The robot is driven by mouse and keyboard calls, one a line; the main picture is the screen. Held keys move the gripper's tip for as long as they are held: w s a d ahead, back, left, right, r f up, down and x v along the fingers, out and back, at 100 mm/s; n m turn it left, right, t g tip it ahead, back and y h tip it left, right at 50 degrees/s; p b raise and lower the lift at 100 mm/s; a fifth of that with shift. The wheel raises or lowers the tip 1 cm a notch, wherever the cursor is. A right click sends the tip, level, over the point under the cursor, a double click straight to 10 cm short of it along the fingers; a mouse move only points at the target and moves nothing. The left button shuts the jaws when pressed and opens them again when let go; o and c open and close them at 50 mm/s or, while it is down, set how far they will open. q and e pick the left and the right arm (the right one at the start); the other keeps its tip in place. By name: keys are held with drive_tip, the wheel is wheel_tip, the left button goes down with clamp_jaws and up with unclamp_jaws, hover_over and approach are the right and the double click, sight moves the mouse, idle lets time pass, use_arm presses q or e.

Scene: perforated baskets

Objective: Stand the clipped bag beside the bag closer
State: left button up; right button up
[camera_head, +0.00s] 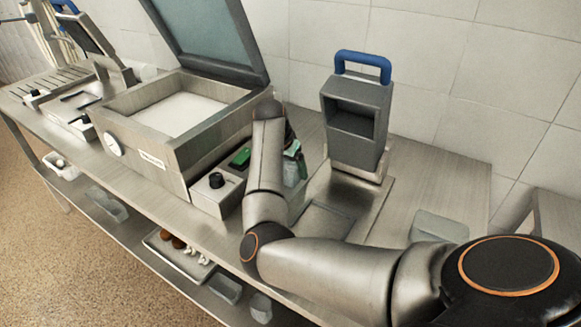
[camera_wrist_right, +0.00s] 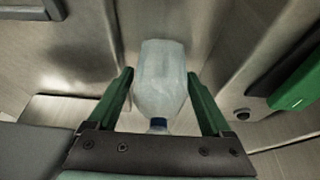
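The clipped bag (camera_wrist_right: 160,75) is pale and translucent, with a dark blue clip (camera_wrist_right: 158,124) at its narrow end, in the middle of the right wrist view. My right gripper (camera_wrist_right: 160,73) has its green fingers apart on both sides of the bag, with narrow gaps visible. In the head view the bag (camera_head: 292,172) is partly hidden behind my right arm, and the gripper (camera_head: 292,149) shows only in part. I cannot tell for sure which machine is the bag closer; a grey upright device (camera_head: 357,95) with a blue handle stands right of the bag. My left gripper is not in view.
A steel machine (camera_head: 140,147) with a raised lid, gauge and green switch (camera_head: 241,158) stands left of my arm. A pale grey container (camera_head: 440,226) is at the right. The tiled wall bounds the back.

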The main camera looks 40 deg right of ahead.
drive_tip(key=v, duration=1.2)
drive_tip(key=shift+r, duration=0.2)
drive_tip(key=shift+f, duration=0.1)
